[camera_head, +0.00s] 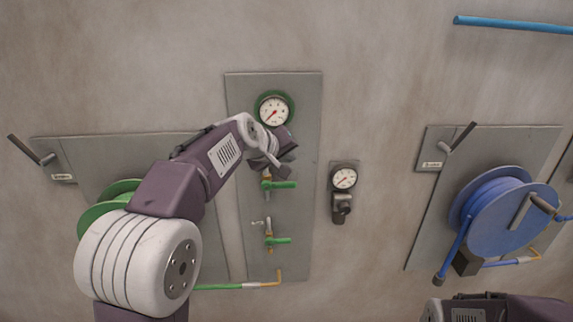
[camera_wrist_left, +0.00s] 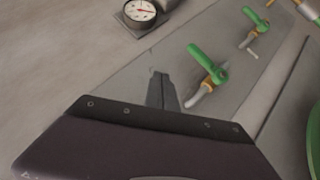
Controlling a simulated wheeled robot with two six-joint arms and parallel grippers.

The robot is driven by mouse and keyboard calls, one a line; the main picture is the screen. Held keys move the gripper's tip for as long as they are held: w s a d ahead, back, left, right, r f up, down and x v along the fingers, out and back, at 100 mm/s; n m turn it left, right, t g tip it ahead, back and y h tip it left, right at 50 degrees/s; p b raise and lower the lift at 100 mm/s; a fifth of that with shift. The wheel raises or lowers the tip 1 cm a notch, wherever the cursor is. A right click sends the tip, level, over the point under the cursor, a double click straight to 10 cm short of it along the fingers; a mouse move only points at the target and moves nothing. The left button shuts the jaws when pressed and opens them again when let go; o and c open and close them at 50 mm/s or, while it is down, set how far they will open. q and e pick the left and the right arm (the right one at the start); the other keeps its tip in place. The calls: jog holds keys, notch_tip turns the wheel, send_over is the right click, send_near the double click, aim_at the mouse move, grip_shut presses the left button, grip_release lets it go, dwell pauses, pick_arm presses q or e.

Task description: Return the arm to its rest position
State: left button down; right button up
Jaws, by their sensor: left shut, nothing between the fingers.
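My left arm comes in from the left in the head view, and its gripper (camera_head: 284,160) is in front of the grey centre panel (camera_head: 294,240), just below the green-rimmed gauge (camera_head: 274,108). The gripper is shut and holds nothing. The upper green valve handle (camera_head: 283,184) is just below it, and I see no grip on it. In the left wrist view the dark gripper body (camera_wrist_left: 140,140) fills the bottom, and a green handle (camera_wrist_left: 207,63) stands beyond it. Part of my right arm shows at the lower right of the head view; its gripper is out of sight.
A lower green valve (camera_head: 278,240) is on the same panel. A small gauge with a black knob (camera_head: 342,180) is to the right. A blue hose reel (camera_head: 508,215) is at the far right, and a green reel (camera_head: 105,205) is partly hidden behind my left arm. Bare wall lies above.

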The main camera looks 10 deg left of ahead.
pick_arm(q)
jog(key=s+d+r, duration=0.1)
jog(key=s+r, duration=0.3)
jog(key=s+f+g+b, duration=0.25)
jog(key=f+b, duration=0.25)
jog(key=f, duration=0.5)
jog(key=s+a+f+g+y+b, duration=0.1)
jog(key=s+f+b, duration=0.25)
jog(key=f, duration=0.75)
jog(key=s+f+g+b, duration=0.15)
jog(key=f+b, duration=0.35)
jog(key=f, duration=0.5)
jog(key=s+a+f+m+g+b, duration=0.1)
jog(key=s+f+m+g, duration=0.1)
jog(key=s+f, duration=0.8)
jog(key=s+a+f+m+g+y+b, duration=0.1)
jog(key=s+f+m, duration=0.3)
jog(key=s+f, duration=0.6)
jog(key=shift+a+f+g+y+b, duration=0.3)
jog(key=shift+a+f+g+b, duration=0.05)
jog(key=shift+a+g, duration=0.4)
